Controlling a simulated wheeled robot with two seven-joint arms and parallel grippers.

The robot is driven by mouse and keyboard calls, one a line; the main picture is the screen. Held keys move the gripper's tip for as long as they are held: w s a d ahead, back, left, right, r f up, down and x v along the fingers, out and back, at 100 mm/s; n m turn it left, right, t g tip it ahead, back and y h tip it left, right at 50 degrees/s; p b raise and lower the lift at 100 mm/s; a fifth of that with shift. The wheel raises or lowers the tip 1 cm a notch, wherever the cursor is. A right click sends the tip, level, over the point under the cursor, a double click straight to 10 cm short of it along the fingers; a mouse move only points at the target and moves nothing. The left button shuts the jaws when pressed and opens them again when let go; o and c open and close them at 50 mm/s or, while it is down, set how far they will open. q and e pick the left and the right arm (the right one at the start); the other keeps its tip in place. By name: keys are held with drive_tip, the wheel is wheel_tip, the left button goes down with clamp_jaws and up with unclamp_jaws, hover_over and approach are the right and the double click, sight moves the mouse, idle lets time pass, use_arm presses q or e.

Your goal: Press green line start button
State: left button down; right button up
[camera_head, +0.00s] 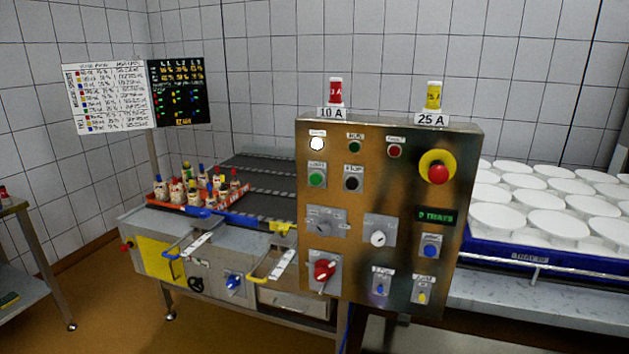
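The control panel (335,258) is a brassy metal box facing me in the middle of the head view. The green start button (316,180) sits at its left, on a small grey plate under a label too small to read surely. A black button (353,184) is just to its right. Above them are a lit white lamp (317,144), a dark green lamp (355,146) and a dark red lamp (394,151). Neither of my grippers shows in this view, and nothing covers the green button.
A red and yellow emergency stop (438,172) is at the panel's upper right. A red rotary switch (324,270) is at its lower left. Behind left is a conveyor (262,203) with an orange tray of bottles (200,202). A blue tray (490,252) of white moulds is right.

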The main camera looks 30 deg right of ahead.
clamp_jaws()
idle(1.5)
